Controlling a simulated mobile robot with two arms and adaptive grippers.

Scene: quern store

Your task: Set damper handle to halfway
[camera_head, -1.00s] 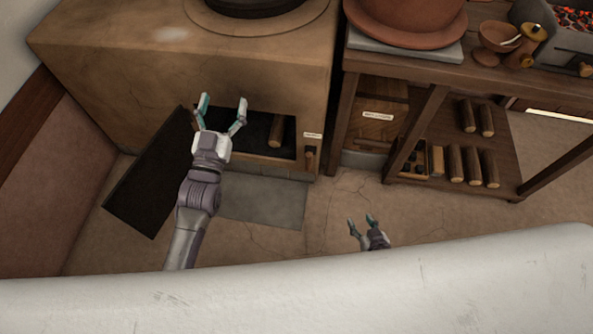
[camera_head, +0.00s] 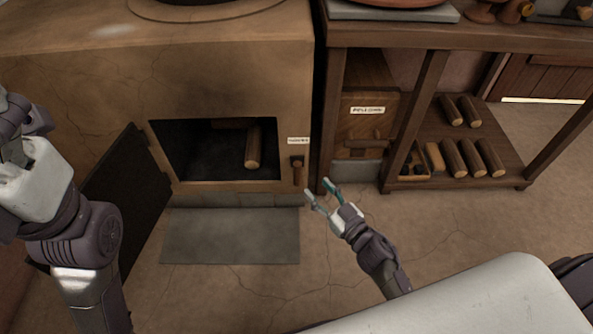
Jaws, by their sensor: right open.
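The damper handle (camera_head: 298,172) is a small brown wooden grip on a dark mount, on the stove front just right of the firebox opening. It hangs downward below a white label (camera_head: 298,141) too small to read. My right gripper (camera_head: 319,190) is open and empty, a little right of the handle's lower end in the picture. I cannot tell how far in front of it the fingers are. My left arm is at the left edge; its gripper (camera_head: 12,140) is partly cut off, and its fingers do not show clearly.
The stove's firebox (camera_head: 200,150) is open, with a log (camera_head: 253,148) inside. Its dark door (camera_head: 125,195) swings out to the left. A grey floor plate (camera_head: 230,236) lies in front. A wooden shelf unit (camera_head: 425,40) with several logs stands to the right.

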